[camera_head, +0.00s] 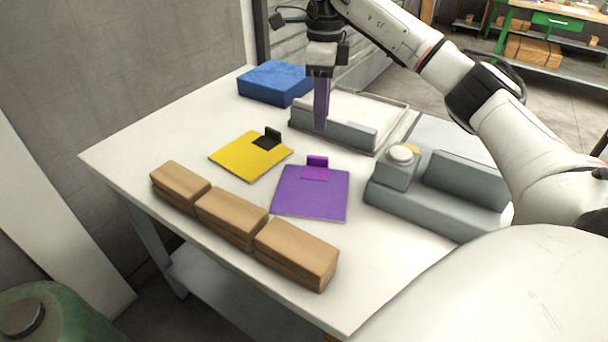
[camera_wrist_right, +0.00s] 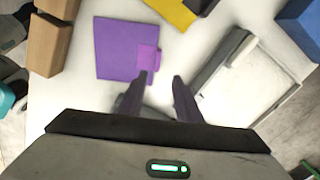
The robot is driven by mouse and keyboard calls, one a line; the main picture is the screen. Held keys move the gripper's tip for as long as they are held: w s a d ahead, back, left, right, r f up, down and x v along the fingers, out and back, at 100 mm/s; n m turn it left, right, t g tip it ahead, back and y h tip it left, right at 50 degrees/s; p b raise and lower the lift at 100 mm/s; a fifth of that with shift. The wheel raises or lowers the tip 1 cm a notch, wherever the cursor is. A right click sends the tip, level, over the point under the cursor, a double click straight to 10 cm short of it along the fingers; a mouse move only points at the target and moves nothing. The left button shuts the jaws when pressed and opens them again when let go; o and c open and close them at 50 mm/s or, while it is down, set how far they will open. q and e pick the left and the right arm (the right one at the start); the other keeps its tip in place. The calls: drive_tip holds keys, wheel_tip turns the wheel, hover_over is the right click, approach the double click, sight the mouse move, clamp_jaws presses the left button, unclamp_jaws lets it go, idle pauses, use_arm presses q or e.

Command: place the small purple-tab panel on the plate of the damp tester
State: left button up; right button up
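The purple panel (camera_head: 310,200) lies flat on the white table, with a small upright purple tab (camera_head: 317,162) at its far edge. It also shows in the right wrist view (camera_wrist_right: 118,50). My right gripper (camera_head: 321,124) points down beyond the panel, near the low grey bar. Its two fingers stand apart and empty in the right wrist view (camera_wrist_right: 160,78), with the tab just ahead of the left finger. A grey device (camera_head: 430,205) with a round white knob is right of the panel; I cannot tell for sure whether it is the damp tester. My left gripper is out of view.
A yellow panel (camera_head: 235,158) with a black tab lies left of the purple one. Several wooden blocks (camera_head: 231,217) line the near edge. A blue block (camera_head: 272,82) sits at the back left. A pale tray (camera_head: 372,108) with a grey bar stands behind.

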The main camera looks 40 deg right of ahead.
hover_over(318, 157)
drive_tip(key=f, duration=0.4)
drive_tip(key=shift+d+f, duration=0.3)
drive_tip(key=shift+d, duration=0.05)
drive_tip(key=shift+a+f+b, duration=0.2)
drive_tip(key=shift+f, duration=1.2)
drive_tip(key=shift+a+f+b, duration=0.15)
drive_tip(key=shift+f+b, duration=0.05)
drive_tip(key=shift+f, duration=1.15)
drive_tip(key=shift+c, duration=0.4)
drive_tip(key=shift+w, duration=0.1)
clamp_jaws()
